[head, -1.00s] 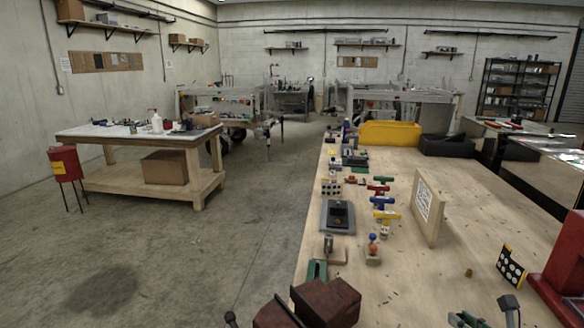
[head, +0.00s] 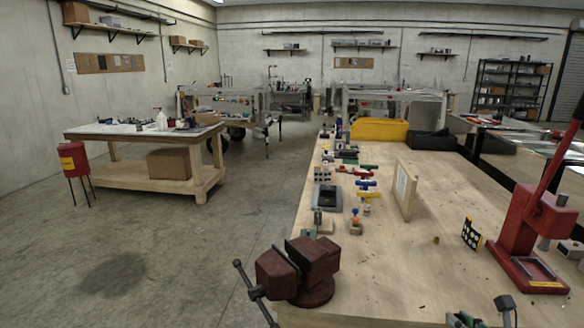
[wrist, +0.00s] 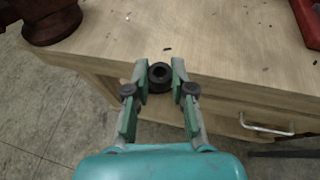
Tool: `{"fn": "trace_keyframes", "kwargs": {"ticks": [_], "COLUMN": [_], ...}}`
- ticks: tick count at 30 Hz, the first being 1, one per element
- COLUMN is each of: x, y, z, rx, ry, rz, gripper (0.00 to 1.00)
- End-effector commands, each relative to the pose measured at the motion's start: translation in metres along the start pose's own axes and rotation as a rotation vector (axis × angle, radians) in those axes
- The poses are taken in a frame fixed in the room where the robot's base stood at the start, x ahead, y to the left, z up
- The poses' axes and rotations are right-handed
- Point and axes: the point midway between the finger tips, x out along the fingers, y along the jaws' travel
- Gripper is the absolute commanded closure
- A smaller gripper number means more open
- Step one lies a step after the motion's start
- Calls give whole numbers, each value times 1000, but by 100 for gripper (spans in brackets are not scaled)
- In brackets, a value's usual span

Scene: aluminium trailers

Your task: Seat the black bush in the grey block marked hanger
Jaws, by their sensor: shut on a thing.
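The black bush (wrist: 160,75) is a short dark ring with a round hole, seen in the wrist view. My gripper (wrist: 162,80) is shut on it, with a green finger at each side near the fingertips. The bush is held near the front edge of the wooden bench, seen from above. I cannot make out a grey block marked hanger in either view; small items on the bench are too far off to read.
The wooden bench (head: 390,290) carries a brown vise (head: 297,270) at its front left corner and a red press (head: 530,230) at right. An upright wooden board (head: 405,188) and several small fixtures stand further back. The front middle is mostly clear.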

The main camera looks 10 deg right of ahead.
Motion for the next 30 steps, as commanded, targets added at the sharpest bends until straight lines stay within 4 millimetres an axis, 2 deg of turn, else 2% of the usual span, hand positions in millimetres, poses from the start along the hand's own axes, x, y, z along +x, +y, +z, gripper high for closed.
{"fn": "trace_keyframes", "kwargs": {"ticks": [8,14,20,24,27,30], "x": [27,50,80,102,111,116], "y": [33,65,118,170,199,220], "z": [-16,-33,-65,-99,-122,-138], "rx": [-16,-32,-58,-85,-102,-117], "ry": [-1,-3,-1,0,1,2], "rz": [56,106,180,243,276,299], "gripper": [100,100,100,100,100,100]}}
